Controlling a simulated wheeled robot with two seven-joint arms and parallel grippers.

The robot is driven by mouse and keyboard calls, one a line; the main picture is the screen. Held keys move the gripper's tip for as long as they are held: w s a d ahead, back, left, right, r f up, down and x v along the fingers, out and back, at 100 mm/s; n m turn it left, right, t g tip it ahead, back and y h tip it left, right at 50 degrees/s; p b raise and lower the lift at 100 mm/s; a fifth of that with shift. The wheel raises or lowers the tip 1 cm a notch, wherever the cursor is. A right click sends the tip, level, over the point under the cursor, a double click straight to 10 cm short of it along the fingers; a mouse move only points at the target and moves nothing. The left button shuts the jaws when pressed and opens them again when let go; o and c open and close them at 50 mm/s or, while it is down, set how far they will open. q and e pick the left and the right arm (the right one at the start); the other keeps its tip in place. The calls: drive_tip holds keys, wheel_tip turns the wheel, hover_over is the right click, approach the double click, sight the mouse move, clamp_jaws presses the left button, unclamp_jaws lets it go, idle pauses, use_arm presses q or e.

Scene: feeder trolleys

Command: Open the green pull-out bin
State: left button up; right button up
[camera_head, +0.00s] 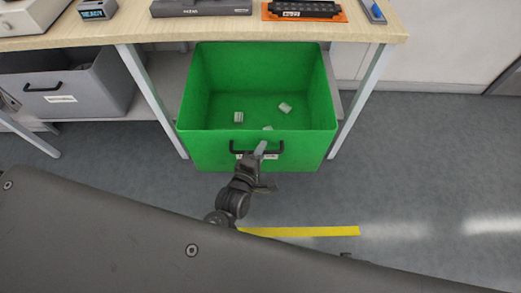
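The green pull-out bin (205,150) is pulled well out from under the wooden table, between its grey legs. Its inside shows, with several small pale blocks (285,108) on its floor. A black bar handle (275,150) and a white label are on its front wall. My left gripper (260,149) is at the middle of the handle, and its fingers overlap the handle in the picture. I cannot tell whether they are closed around the bar. My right gripper is not in view.
A grey bin (65,100) with a black handle stands at the left under the wooden table (225,26). Devices lie on the tabletop. A yellow floor stripe (300,232) lies in front of the green bin. The floor at right is clear.

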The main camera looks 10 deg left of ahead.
use_arm(q)
drive_tip(key=shift+s+a, duration=0.1)
drive_tip(key=v, duration=1)
drive_tip(key=shift+s, duration=0.3)
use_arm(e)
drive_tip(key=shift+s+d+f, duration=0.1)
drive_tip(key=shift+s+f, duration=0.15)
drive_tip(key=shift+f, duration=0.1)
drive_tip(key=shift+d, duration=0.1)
